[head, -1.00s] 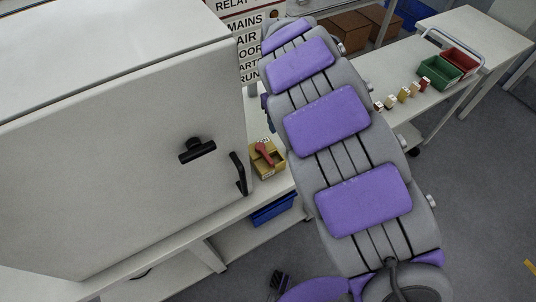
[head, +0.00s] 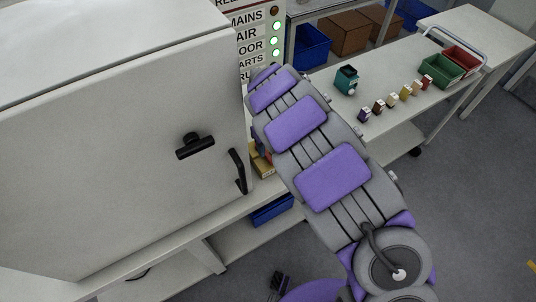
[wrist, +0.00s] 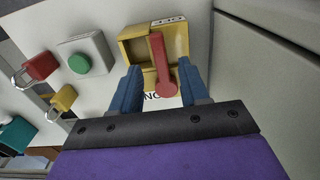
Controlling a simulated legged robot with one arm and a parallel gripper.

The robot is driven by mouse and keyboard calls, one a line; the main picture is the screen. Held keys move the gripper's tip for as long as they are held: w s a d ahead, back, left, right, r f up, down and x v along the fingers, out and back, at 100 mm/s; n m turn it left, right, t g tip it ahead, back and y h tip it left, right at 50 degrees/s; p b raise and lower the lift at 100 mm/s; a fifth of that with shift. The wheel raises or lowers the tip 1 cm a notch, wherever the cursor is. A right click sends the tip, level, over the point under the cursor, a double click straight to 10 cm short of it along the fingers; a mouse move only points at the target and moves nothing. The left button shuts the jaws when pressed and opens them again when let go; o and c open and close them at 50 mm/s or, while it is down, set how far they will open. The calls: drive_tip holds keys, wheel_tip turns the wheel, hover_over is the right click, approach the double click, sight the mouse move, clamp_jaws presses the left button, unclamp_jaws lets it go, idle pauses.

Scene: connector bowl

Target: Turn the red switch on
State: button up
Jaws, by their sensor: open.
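The red switch (wrist: 160,62) is a red lever on a yellow box (wrist: 130,45) in the wrist view. An OFF label sits at the box's upper edge in the picture. A partly covered label with letters like "NO" lies by the lever's lower end. My gripper (wrist: 160,72) is open, with one blue finger on each side of the lever. Whether either finger touches it I cannot tell. In the head view the yellow box (head: 262,167) shows only partly beside the cabinet; my arm hides the lever and my gripper.
A grey box with a green button (wrist: 79,63), a red padlock (wrist: 40,66) and a yellow padlock (wrist: 63,99) are left in the wrist view. A white cabinet (head: 120,150) with a black handle stands close beside. Right, a bench holds small blocks and a green bin (head: 441,67).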

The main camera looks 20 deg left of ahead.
sight(269, 156)
drive_tip(key=shift+f+b, duration=0.3)
drive_tip(key=shift+f, duration=1.9)
clamp_jaws()
